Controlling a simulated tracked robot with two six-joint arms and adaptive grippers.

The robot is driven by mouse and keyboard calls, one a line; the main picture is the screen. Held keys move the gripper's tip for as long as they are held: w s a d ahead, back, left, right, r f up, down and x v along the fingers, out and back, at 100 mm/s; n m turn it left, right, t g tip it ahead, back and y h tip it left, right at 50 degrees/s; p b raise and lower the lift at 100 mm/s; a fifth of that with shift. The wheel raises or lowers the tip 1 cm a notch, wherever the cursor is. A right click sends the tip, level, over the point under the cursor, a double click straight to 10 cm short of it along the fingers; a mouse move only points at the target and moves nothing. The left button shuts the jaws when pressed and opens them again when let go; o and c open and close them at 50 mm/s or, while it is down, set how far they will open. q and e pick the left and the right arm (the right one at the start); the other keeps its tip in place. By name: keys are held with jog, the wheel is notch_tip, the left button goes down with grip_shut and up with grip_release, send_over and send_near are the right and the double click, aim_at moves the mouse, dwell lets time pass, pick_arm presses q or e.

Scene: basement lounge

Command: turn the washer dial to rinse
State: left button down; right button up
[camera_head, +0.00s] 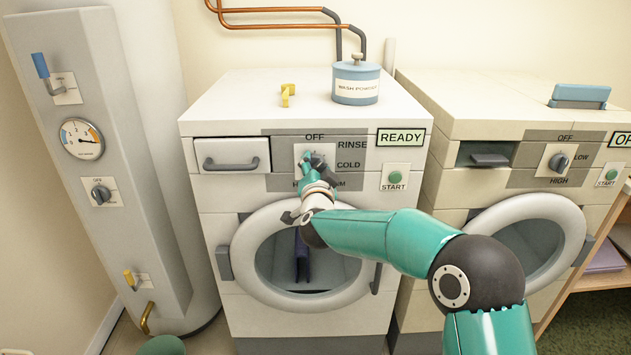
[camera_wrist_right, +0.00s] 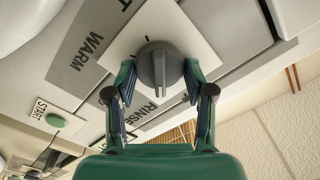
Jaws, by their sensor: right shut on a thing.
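The white washer (camera_head: 210,200) stands in the middle of the head view, with a lit READY sign (camera_head: 401,138). Labels OFF, RINSE and COLD ring its dial plate; the lower labels are partly covered by my arm. In the wrist view the grey dial (camera_wrist_right: 159,66) is a round knob with a raised bar. My right gripper (camera_head: 310,160) is at the dial, and its fingers (camera_wrist_right: 160,85) close on the knob from both sides. RINSE (camera_wrist_right: 146,115) and WARM (camera_wrist_right: 88,50) are readable there. I cannot tell which label the dial marks. My left gripper is not in view.
A START button (camera_head: 394,178) sits right of the dial, and a drawer (camera_head: 232,156) left of it. A wash powder tin (camera_head: 356,82) and a yellow piece (camera_head: 287,95) stand on top. A second machine (camera_head: 470,105) is on the right, a boiler (camera_head: 95,60) on the left.

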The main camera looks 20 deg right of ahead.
jog(key=shift+d+f+m+b, duration=0.1)
jog(key=shift+f+m+b, duration=0.05)
jog(key=shift+m+b, duration=0.6)
jog(key=o, duration=1.1)
jog(key=shift+s, duration=0.15)
jog(key=v, duration=1.1)
jog(key=shift+s, duration=0.35)
